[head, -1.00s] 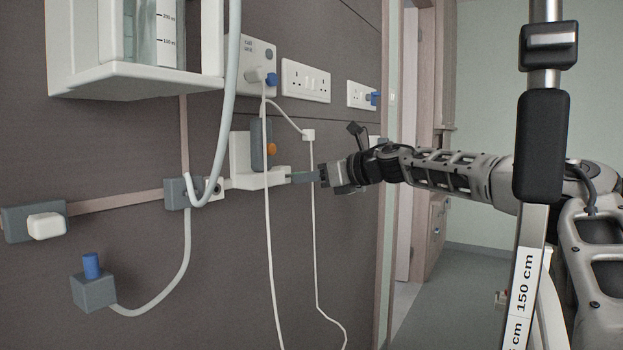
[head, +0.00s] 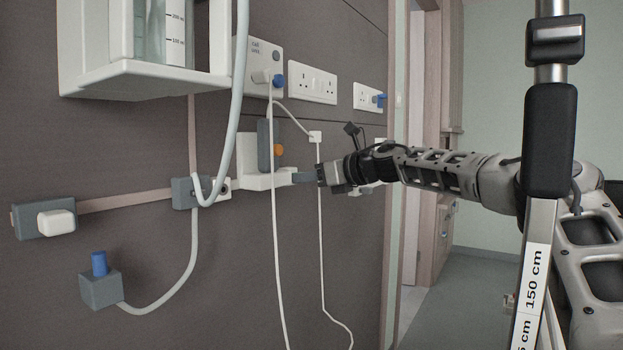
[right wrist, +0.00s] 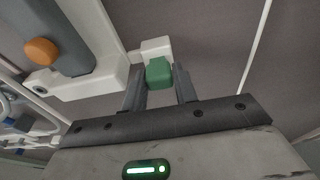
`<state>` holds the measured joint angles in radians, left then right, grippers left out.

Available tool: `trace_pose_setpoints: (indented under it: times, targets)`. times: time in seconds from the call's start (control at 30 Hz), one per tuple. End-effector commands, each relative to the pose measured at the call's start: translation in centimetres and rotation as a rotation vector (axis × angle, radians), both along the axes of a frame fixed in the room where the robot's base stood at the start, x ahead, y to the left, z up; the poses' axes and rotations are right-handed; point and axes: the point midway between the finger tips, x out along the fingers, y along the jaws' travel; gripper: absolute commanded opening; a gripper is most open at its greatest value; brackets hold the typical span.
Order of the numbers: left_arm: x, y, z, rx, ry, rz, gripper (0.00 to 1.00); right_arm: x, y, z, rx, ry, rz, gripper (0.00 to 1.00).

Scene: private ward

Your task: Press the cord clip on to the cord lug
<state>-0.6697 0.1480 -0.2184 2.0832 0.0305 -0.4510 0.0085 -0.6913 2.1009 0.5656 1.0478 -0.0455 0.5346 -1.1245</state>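A green block (right wrist: 159,73), which I take to be the cord clip, sits between the fingertips of my right gripper (right wrist: 160,88), close against both fingers. Just beyond it is a small white block (right wrist: 155,46), seemingly the cord lug, beside the white wall bracket. I cannot tell whether the green block touches it. In the head view my right gripper (head: 305,177) points left at the right end of the white bracket (head: 247,150). The green block is hidden there by the finger. My left gripper is not in view.
A dark grey handset with an orange button (head: 278,150) stands in the bracket. A grey hose (head: 238,100) loops at left. A pole (head: 549,140) stands before my right arm.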

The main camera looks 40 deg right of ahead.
Motion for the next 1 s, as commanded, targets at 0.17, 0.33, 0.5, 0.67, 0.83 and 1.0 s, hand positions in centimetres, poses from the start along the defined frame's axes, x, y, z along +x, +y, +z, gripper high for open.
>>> trace_pose_setpoints:
  times: [0.17,0.33,0.5,0.67,0.83,1.0]
  targets:
    - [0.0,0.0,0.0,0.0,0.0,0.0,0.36,0.0,-0.1,0.2,0.0,-0.004,-0.003,0.52]
    - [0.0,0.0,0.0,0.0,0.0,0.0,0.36,0.0,-0.1,0.2,-0.001,-0.003,-0.002,0.52]
    - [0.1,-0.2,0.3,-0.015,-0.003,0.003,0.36,-0.5,-0.2,0.3,0.0,-0.004,-0.001,0.52]
    - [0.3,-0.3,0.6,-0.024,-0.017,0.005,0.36,-2.5,-0.8,0.7,0.001,-0.008,0.0,0.52]
    - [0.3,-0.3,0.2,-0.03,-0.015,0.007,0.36,-5.1,-1.5,1.3,0.0,-0.009,-0.001,0.52]
    - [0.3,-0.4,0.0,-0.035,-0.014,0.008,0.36,-7.4,-2.1,1.8,0.001,-0.01,-0.001,0.52]
